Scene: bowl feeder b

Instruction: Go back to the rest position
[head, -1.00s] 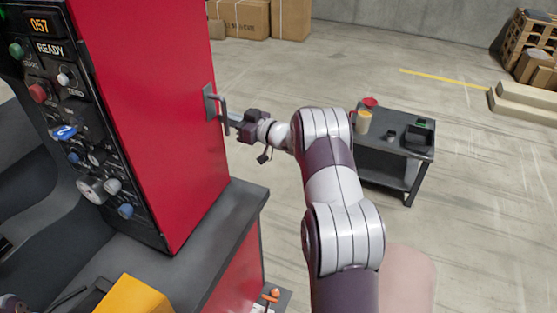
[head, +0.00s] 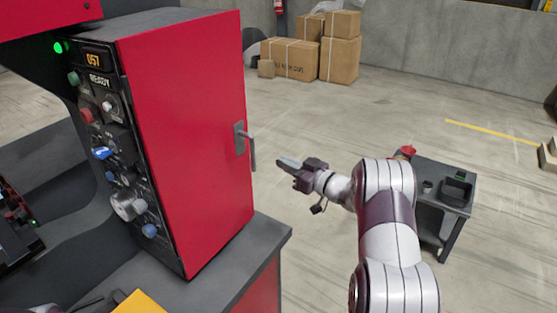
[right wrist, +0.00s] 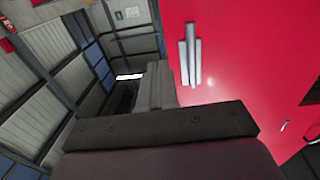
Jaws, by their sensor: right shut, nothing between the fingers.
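My right gripper (head: 287,163) is shut and empty, in mid-air to the right of the red cabinet (head: 195,110). It is apart from the cabinet's grey handle (head: 247,148), with a clear gap between them. In the right wrist view the shut fingers (right wrist: 160,84) point past the same handle (right wrist: 190,55), which stands on the red panel (right wrist: 240,50). My left gripper does not show clearly in the head view.
The control panel (head: 100,58) faces left on the cabinet, above a dark ledge (head: 268,236). A small dark cart (head: 445,195) stands behind my right arm. Cardboard boxes (head: 290,58) sit near the back wall. The floor between boxes and cart is open.

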